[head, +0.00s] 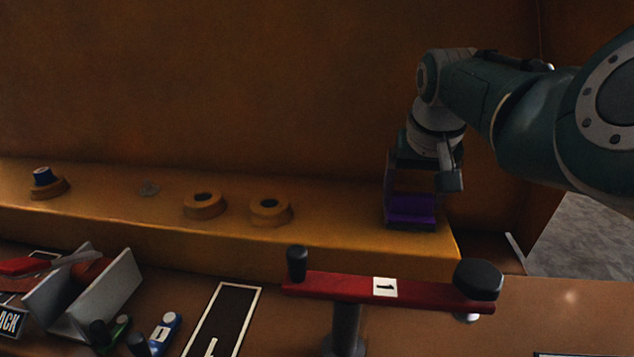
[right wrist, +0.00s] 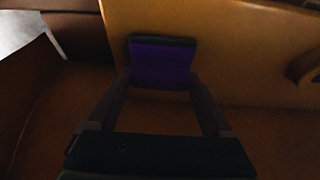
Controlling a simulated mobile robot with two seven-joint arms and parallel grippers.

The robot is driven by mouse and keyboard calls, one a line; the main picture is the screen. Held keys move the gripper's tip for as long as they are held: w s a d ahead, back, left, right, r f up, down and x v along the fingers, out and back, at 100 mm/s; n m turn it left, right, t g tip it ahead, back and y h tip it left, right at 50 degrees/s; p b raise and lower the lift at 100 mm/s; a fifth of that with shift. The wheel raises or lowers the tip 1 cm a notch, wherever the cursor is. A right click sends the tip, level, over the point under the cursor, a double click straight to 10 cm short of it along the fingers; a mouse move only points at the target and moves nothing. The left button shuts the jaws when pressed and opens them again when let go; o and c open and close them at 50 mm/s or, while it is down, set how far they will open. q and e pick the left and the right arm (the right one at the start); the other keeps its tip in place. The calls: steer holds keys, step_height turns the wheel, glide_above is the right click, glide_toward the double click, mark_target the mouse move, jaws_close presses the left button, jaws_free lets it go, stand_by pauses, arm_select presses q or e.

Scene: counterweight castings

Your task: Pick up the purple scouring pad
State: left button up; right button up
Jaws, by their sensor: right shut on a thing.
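The purple scouring pad (head: 411,207) is at the right end of the raised orange ledge in the head view. It has a dark edge and shows between my fingers in the right wrist view (right wrist: 162,64). My right gripper (head: 411,200) points down from above and is shut on the pad. The pad is at or very close to the ledge top; I cannot tell whether it touches. My left gripper is not in view.
In front stand a red bar (head: 340,285) with black knobs and a grey V-shaped rack (head: 110,295).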

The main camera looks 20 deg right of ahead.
mark_target(413, 194)
steer(key=c, duration=0.3)
step_height(413, 194, up, 20)
steer(key=p, duration=1.5)
steer(key=shift+p, duration=0.4)
